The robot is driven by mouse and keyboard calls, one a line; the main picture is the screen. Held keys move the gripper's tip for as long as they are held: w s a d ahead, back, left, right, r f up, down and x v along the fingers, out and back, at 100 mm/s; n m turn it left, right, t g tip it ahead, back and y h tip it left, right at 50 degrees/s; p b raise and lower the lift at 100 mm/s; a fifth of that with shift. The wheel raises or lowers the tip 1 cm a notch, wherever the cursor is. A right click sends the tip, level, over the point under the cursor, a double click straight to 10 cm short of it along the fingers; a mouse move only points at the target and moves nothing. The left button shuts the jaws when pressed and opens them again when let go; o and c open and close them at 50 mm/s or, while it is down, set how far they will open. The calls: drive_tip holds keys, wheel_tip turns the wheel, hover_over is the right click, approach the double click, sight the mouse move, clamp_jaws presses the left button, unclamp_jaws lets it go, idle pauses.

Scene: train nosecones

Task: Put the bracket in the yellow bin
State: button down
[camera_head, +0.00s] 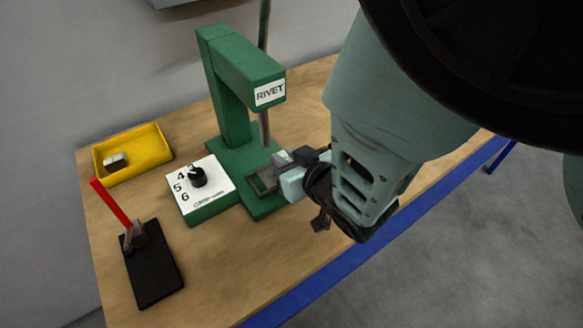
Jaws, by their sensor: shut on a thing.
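The yellow bin (158,143) sits at the back left of the table, with a small grey-white metal piece (116,161) inside its left part. My gripper (283,168) is low beside the base of the green rivet press, right of the press's rod. It is shut on a dark grey piece that looks like the bracket (262,180), at the press base. The gripper partly hides the bracket, and I cannot tell whether it touches the base.
The green rivet press (228,95) stands between my gripper and the bin. A white dial box (205,190) adjoins its left side. A black base with a raised red lever (112,203) stands at front left. Bare wood (225,265) lies in front.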

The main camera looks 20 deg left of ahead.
drive_tip(key=shift+a+f, duration=0.35)
drive_tip(key=shift+a, duration=0.2)
drive_tip(key=f+b, duration=0.1)
drive_tip(key=w+a+f, duration=0.1)
drive_tip(key=shift+f+b, duration=0.35)
drive_tip(key=shift+b, duration=0.05)
drive_tip(key=shift+f, duration=0.2)
